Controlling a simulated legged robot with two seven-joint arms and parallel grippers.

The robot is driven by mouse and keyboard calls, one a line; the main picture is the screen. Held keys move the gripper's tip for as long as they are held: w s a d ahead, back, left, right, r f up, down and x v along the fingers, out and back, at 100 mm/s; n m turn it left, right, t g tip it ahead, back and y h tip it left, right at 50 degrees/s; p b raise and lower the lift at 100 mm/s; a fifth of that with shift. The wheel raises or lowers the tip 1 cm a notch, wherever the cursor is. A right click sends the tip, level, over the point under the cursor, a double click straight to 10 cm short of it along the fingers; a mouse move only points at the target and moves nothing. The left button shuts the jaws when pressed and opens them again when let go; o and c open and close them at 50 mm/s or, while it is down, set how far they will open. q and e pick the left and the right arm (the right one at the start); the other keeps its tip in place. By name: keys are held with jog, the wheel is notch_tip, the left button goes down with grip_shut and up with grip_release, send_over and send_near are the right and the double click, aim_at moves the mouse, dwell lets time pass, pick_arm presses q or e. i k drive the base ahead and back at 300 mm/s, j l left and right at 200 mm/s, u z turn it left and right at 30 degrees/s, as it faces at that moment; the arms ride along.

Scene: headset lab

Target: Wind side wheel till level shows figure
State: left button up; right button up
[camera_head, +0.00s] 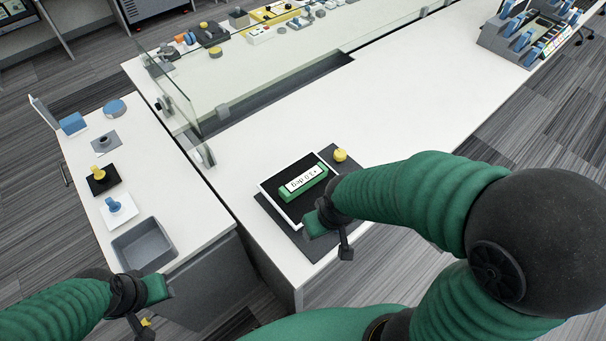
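A green level (303,184) with a white readout lies on a tilting plate with a white border (268,187), set on a dark base (315,243) on the white table. Its small readout looks like "+3.0 deg". A yellow wheel (340,155) sits at the far right side of the base, with nothing touching it. My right gripper (328,226) is over the near edge of the base, close to the plate and apart from the wheel. My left gripper (150,297) is at the lower left, near the side table's front edge. The finger gaps of both are unclear.
The left side table (192,205) holds a grey bin (142,243) and small pads with yellow and blue knobs. A rack of blue-topped items (525,40) is at the far right. The table behind the level is clear.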

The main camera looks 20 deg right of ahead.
aim_at(340, 154)
jog(key=l+u, duration=0.4)
jog(key=l, duration=0.2)
jog(key=l+u, duration=0.35)
jog(key=l, duration=0.3)
jog(key=l+u, duration=0.4)
jog(key=l, duration=0.2)
jog(key=k+l+u, duration=0.35)
jog(key=l, duration=0.2)
jog(key=i+l, duration=0.05)
jog(key=i, duration=0.05)
